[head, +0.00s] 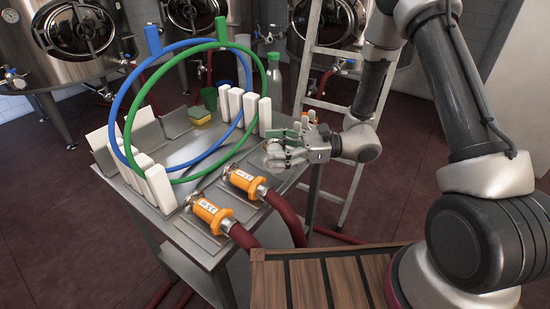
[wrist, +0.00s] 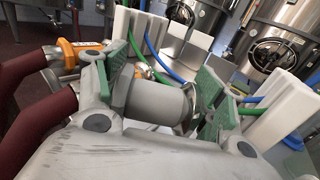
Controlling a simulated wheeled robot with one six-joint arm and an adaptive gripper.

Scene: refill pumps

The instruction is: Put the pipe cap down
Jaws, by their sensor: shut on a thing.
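My gripper (head: 290,147) is above the right edge of the steel table (head: 205,150) in the head view. The wrist view shows its green-padded fingers (wrist: 165,92) shut on the pipe cap (wrist: 155,103), a grey metal cylinder lying sideways between them. In the head view the cap is mostly hidden by the fingers. I cannot tell whether it touches the tabletop.
Two orange pumps (head: 244,182) (head: 209,213) with dark red hoses lie at the table's front. White blocks (head: 265,117) hold a green hoop (head: 263,75) and a blue hoop (head: 118,108). A ladder (head: 310,45) is beyond.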

